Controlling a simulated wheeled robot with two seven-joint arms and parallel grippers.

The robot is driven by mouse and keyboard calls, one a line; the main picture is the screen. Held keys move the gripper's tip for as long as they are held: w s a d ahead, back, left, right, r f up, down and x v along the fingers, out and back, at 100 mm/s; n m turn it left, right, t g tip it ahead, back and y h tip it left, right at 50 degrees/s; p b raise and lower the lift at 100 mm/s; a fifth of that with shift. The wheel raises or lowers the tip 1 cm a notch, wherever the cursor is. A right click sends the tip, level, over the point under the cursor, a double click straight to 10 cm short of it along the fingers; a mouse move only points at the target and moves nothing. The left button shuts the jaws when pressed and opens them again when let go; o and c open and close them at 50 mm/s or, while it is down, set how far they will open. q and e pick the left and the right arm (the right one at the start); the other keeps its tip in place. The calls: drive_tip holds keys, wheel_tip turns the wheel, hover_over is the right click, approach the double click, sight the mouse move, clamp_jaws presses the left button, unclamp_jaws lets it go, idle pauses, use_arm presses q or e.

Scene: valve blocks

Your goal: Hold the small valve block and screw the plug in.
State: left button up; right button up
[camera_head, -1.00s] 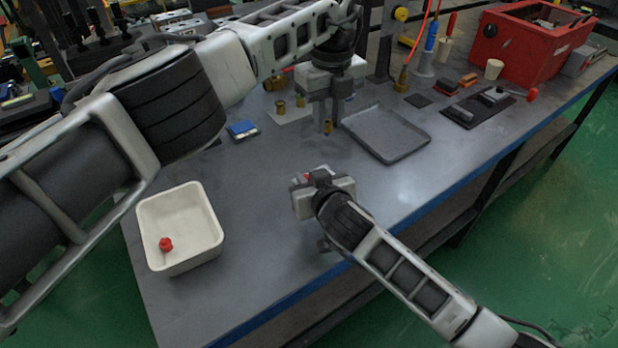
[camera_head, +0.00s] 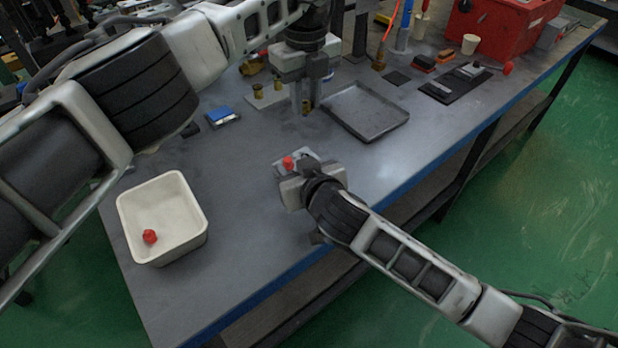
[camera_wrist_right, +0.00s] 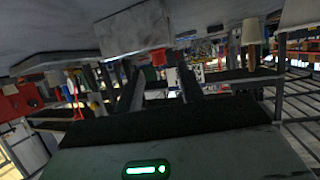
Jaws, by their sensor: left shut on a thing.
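The small grey valve block (camera_head: 304,155) with a red cap (camera_head: 288,162) is on the bench, largely hidden behind my right gripper (camera_head: 293,172). The block (camera_wrist_right: 128,32) and red cap (camera_wrist_right: 158,58) show upside down in the right wrist view. There my right gripper's fingers (camera_wrist_right: 160,88) stand apart close to the block; I see no clear grip on it. My left gripper (camera_head: 305,100) points down above the bench, farther back, shut on a small brass plug (camera_head: 306,108) that its fingers mostly hide.
A grey tray (camera_head: 372,128) lies right of my left gripper. A white bin (camera_head: 190,238) with a red piece (camera_head: 150,236) stands at front left. Brass fittings (camera_head: 258,90) stand on a pale plate left of my left gripper. A blue box (camera_head: 220,115) lies nearby.

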drive_tip(key=v, duration=0.8)
drive_tip(key=shift+s, duration=0.35)
drive_tip(key=shift+d+r, duration=0.15)
drive_tip(key=shift+r, duration=0.05)
